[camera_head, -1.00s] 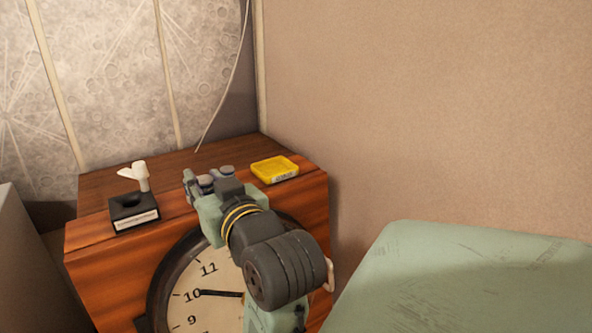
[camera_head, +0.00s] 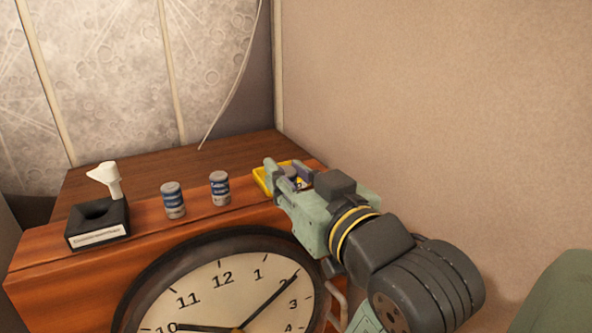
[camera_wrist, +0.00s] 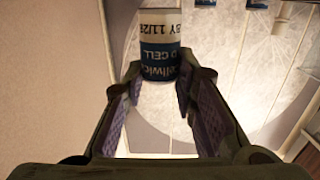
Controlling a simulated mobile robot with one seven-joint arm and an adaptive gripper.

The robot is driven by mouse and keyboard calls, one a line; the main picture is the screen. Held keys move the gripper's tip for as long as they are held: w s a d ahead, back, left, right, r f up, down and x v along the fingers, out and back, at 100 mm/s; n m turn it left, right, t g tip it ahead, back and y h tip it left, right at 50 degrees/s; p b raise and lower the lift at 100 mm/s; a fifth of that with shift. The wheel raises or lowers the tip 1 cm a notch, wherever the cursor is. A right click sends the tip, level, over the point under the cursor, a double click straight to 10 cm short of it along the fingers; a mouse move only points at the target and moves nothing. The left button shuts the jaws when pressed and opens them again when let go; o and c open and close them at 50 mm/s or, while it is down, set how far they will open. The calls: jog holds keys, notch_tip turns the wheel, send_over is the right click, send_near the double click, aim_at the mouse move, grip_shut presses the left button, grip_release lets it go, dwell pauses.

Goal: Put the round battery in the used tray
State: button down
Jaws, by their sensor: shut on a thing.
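My gripper (camera_head: 286,172) is shut on a round battery (camera_wrist: 160,55), with the fingers on either side of its body. I cannot tell whether the battery touches the tray. Two more blue and silver batteries, a left one (camera_head: 174,202) and a right one (camera_head: 219,188), stand upright to the left of the gripper.
A black block (camera_head: 98,226) with a round hole and a label stands at the left, a white funnel-like piece (camera_head: 107,180) behind it. A large clock (camera_head: 225,290) is below the front edge. A plain wall (camera_head: 430,110) rises close on the right. The back of the wooden top (camera_head: 160,160) is clear.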

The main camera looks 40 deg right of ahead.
jog(key=p, duration=0.1)
jog(key=w+d+p, duration=0.1)
jog(key=p, duration=0.1)
jog(key=shift+w+r, duration=0.2)
jog(key=shift+r, duration=0.2)
jog(key=w+d, duration=0.2)
jog(key=w, duration=0.1)
jog(key=w+d+f+p, duration=0.1)
jog(key=w+d, duration=0.2)
jog(key=w, duration=0.1)
jog(key=w+d+f+p, duration=0.1)
jog(key=w+d, duration=0.2)
jog(key=w, duration=0.1)
jog(key=shift+w+d+f, duration=0.1)
jog(key=shift+f, duration=1.7)
jog(key=shift+f, duration=0.15)
jog(key=shift+f, duration=0.15)
jog(key=c, duration=1.3)
grip_release()
